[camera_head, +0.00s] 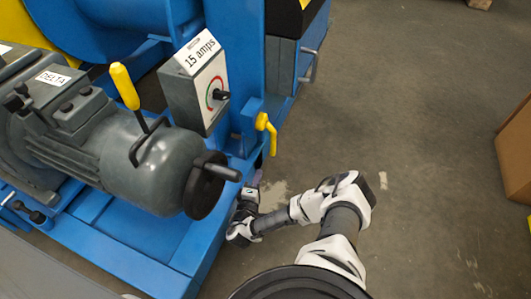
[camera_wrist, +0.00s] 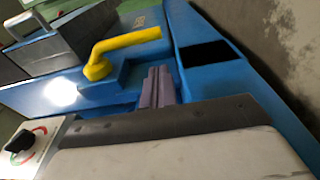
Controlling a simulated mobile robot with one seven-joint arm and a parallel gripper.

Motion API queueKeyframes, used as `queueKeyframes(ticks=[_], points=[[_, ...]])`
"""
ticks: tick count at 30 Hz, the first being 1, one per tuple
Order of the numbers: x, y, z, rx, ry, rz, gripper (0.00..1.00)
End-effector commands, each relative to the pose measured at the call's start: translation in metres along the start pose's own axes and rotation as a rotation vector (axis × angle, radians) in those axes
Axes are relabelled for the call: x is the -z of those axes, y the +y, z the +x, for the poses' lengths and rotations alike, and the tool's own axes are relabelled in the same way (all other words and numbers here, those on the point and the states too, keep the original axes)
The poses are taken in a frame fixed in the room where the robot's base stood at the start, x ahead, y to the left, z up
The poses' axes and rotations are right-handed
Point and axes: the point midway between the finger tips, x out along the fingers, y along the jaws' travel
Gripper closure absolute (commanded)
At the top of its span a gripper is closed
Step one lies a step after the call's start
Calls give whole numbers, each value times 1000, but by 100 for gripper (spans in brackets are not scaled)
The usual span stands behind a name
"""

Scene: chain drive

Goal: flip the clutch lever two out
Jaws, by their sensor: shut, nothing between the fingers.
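A small yellow lever (camera_head: 265,130) with a bent handle is mounted on the blue machine frame, right of the dial box. It also shows in the wrist view, where the bent yellow lever (camera_wrist: 120,50) points right. A second, longer yellow-gripped lever (camera_head: 125,87) stands upright on the grey motor. No label tells which one is clutch lever two. My gripper (camera_head: 257,177) is just below the small yellow lever in the head view, partly hidden by the frame and my wrist. In the wrist view my gripper's fingers (camera_wrist: 157,88) are together and empty, apart from the lever.
The grey box (camera_head: 195,85) labelled 15 amps carries a black dial and stands left of the small lever. A grey motor (camera_head: 150,160) with a dark handwheel (camera_head: 205,185) is at left. The floor (camera_head: 420,110) right of the machine is open; a cardboard box (camera_head: 515,150) stands far right.

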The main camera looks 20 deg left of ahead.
Motion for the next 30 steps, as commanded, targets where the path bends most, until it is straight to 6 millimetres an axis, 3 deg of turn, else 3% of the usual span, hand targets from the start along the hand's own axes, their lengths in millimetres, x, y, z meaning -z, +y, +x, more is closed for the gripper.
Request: queueKeyframes(ticks=[8, 21, 30], points=[[0, -1, 10, -3, 2, -1, 100], [0, -2, 84, -4, 1, -3, 100], [0, 0, 100, 0, 1, -1, 100]])
